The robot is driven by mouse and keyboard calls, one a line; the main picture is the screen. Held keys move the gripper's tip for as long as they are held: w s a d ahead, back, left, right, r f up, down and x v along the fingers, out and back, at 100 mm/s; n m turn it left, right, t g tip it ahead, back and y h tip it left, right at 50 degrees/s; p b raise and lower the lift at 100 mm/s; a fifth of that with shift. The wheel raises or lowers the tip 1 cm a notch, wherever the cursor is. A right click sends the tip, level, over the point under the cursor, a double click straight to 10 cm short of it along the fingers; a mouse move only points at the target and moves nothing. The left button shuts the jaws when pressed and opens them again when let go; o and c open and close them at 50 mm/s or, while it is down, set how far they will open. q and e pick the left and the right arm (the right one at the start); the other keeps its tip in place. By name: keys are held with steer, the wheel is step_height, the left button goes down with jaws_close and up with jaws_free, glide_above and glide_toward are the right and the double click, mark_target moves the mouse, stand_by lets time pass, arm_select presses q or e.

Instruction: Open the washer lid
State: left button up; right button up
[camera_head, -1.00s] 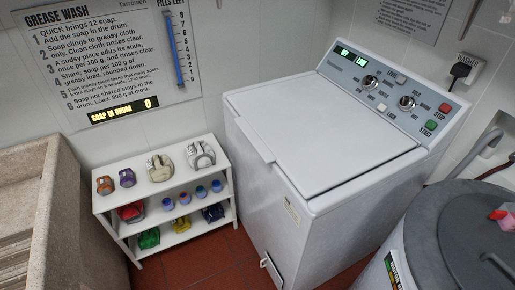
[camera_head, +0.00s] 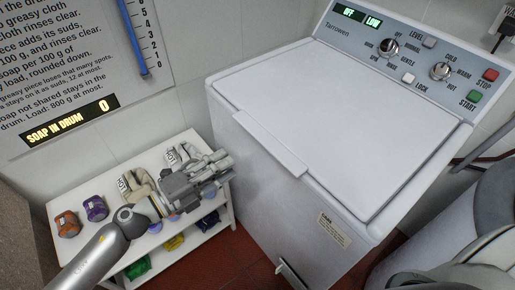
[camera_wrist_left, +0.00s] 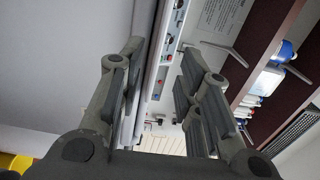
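The white washer (camera_head: 300,235) fills the middle and right of the head view. Its lid (camera_head: 330,120) lies flat and closed, with a raised lip (camera_head: 270,143) along its front left edge. My left gripper (camera_head: 228,167) is left of the washer, in front of the small shelf and apart from the lid lip. In the left wrist view its two fingers (camera_wrist_left: 160,70) are spread with nothing between them. My right gripper is not in view.
The control panel (camera_head: 410,60) at the washer's back has knobs, a lock button (camera_head: 409,78), and start and stop buttons.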

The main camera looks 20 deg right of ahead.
mark_target(260, 143)
arm_select(q)
steer(key=p+x, duration=0.1)
steer(key=x, duration=0.8)
steer(key=shift+d+r, duration=0.1)
steer(key=shift+d, duration=0.25)
steer(key=shift+w+d, duration=0.15)
steer(key=shift+d, duration=0.4)
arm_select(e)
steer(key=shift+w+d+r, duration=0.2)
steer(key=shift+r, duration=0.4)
arm_select(q)
steer(key=shift+c, duration=0.2)
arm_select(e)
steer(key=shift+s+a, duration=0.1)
arm_select(q)
jaws_close()
